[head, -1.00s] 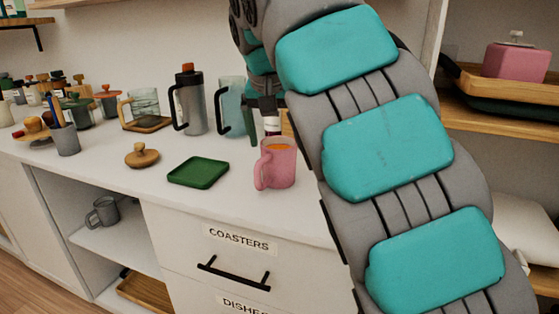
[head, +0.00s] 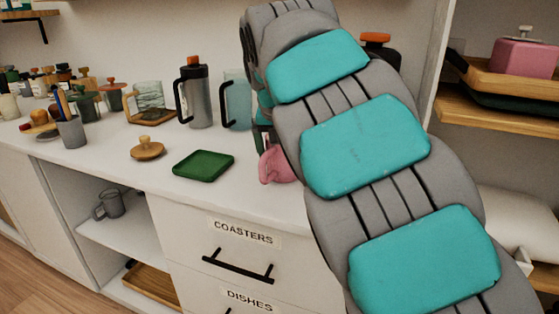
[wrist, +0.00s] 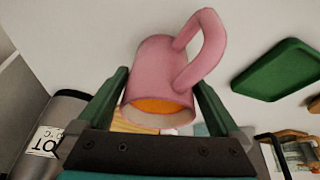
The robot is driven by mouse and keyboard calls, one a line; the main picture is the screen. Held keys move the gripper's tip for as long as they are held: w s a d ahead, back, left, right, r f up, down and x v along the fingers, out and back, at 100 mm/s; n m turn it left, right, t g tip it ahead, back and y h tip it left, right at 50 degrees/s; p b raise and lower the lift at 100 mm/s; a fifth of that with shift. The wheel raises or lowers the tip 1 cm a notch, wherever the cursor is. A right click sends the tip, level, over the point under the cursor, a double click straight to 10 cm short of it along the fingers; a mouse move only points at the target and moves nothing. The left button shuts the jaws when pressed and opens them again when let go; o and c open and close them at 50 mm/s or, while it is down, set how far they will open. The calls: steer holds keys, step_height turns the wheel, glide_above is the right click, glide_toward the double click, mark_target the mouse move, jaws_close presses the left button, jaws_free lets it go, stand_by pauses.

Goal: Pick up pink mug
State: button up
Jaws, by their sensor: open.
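The pink mug (head: 272,166) stands on the white counter, and my arm hides most of it in the head view; its handle side shows. In the wrist view the pink mug (wrist: 155,72) appears upside down, with something orange inside and its handle toward the upper right. My gripper (wrist: 160,84) is open, with one green finger on each side of the mug body. I cannot tell whether either finger touches it. In the head view my arm hides most of the gripper.
A green square tray (head: 203,165) lies left of the mug. A grey tumbler (head: 195,95) and a pale blue pitcher (head: 236,100) stand behind. A wooden lid (head: 147,147) lies farther left. In the wrist view a dark labelled container (wrist: 48,130) is near the left finger.

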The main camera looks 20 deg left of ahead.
steer(key=shift+f, duration=0.1)
steer(key=shift+c, duration=0.2)
jaws_close()
stand_by(0.5)
